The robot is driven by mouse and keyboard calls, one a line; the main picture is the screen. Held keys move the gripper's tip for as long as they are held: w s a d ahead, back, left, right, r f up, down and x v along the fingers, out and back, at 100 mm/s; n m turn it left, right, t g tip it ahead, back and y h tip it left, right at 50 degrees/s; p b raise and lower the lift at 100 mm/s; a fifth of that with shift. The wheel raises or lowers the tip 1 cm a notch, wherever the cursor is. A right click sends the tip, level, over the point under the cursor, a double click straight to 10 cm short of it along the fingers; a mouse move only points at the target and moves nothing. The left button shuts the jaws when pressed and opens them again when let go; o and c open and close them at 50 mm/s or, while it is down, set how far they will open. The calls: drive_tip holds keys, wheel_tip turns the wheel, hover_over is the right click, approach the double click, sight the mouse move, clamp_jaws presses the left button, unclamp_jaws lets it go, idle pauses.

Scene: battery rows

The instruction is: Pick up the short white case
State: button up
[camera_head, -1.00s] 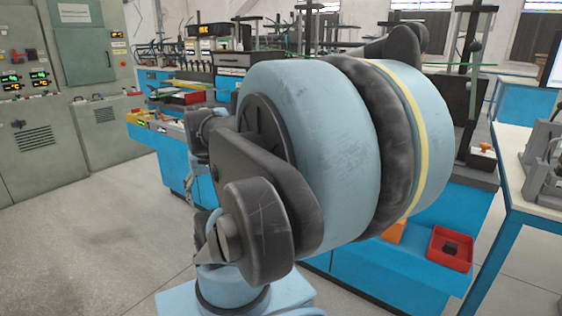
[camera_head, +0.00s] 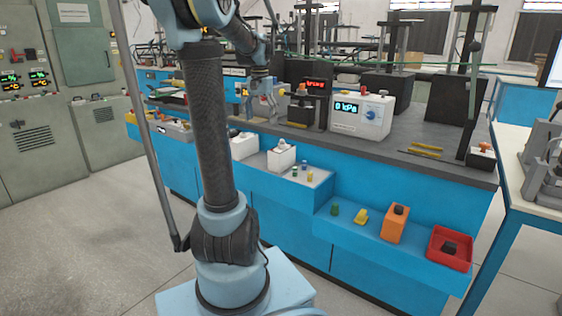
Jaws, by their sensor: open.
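Two small white cases with grey tops sit on the blue bench's front ledge. One white case (camera_head: 282,159) stands in clear view, and the other white case (camera_head: 244,147) stands to its left, near my arm's upright link. I cannot tell which is the shorter. A larger white case with a 0 kPa display (camera_head: 375,127) and a blue knob stands on the dark benchtop to the right. My gripper (camera_head: 264,112) points down, open, above and behind the two small cases. Nothing shows between its fingers, and it looks apart from the cases.
A black device with a red display (camera_head: 315,95) stands right of my gripper. Yellow strips (camera_head: 424,152) lie on the benchtop. Small batteries (camera_head: 303,173), an orange block (camera_head: 395,225) and a red tray (camera_head: 463,262) line the front ledges. Floor at left is clear.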

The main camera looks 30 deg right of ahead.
drive_tip(key=m, duration=0.2)
hover_over(282, 150)
drive_tip(key=w, duration=0.2)
drive_tip(key=d, duration=0.2)
drive_tip(key=shift+m, duration=0.3)
drive_tip(key=f, duration=1.1)
drive_tip(key=shift+a+f, duration=0.2)
drive_tip(key=shift+s+a+f, duration=0.1)
drive_tip(key=shift+a+f, duration=0.05)
drive_tip(key=shift+f, duration=1.25)
drive_tip(key=shift+a+f, duration=0.15)
drive_tip(key=shift+f, duration=1.25)
drive_tip(key=c, duration=1.4)
